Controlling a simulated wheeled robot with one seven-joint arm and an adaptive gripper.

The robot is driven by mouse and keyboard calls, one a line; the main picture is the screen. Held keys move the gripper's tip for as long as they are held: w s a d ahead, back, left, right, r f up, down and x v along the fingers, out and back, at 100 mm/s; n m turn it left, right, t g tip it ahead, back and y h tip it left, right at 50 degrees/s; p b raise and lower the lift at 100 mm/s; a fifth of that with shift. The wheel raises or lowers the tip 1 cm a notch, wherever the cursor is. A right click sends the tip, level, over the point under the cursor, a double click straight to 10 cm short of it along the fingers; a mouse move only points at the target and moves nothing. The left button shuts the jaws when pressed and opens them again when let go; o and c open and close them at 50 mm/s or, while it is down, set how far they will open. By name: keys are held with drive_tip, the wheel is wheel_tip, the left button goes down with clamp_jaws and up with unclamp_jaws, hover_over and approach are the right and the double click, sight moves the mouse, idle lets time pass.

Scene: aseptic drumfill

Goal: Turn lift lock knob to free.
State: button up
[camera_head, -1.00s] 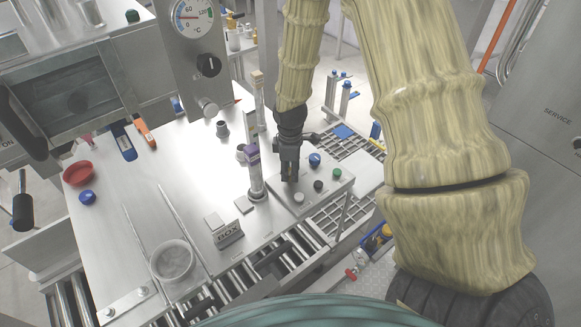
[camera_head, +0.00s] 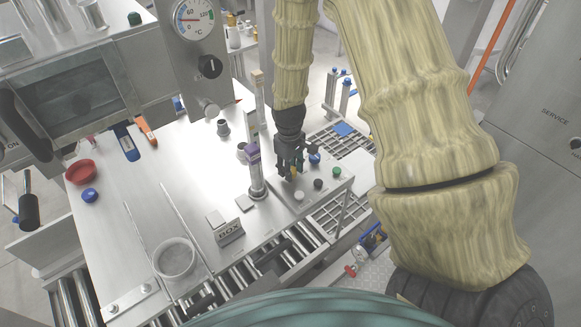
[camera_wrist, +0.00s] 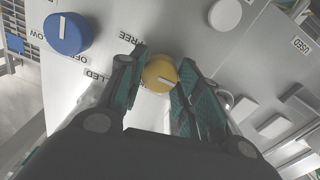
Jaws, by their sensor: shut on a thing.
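A yellow knob (camera_wrist: 160,74) with a pale pointer bar sits on the grey control box (camera_head: 315,193). In the head view the yellow knob (camera_head: 294,175) shows only in part between my fingers. My gripper (camera_wrist: 162,66) points down at the box and is shut on the yellow knob, with one finger on each side. In the head view my gripper (camera_head: 291,172) stands at the box's far left. The lettering FREE lies beyond the knob, and a partly hidden label ending in LED lies to its left. The pointer bar lies roughly crosswise in the wrist view.
A blue knob (camera_wrist: 68,33) marked FLOW and OFF sits close by. White (camera_head: 299,196), black (camera_head: 318,184) and green (camera_head: 336,172) buttons stand on the same box. A purple-topped post (camera_head: 255,170) rises just left of my gripper. Rollers (camera_head: 285,262) run in front.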

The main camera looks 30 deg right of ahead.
idle(0.5)
drive_tip(key=o, duration=1)
drive_tip(key=shift+o, duration=0.2)
drive_tip(key=shift+r, duration=0.1)
wheel_tip(320, 180, up, 12)
drive_tip(key=shift+a, duration=0.15)
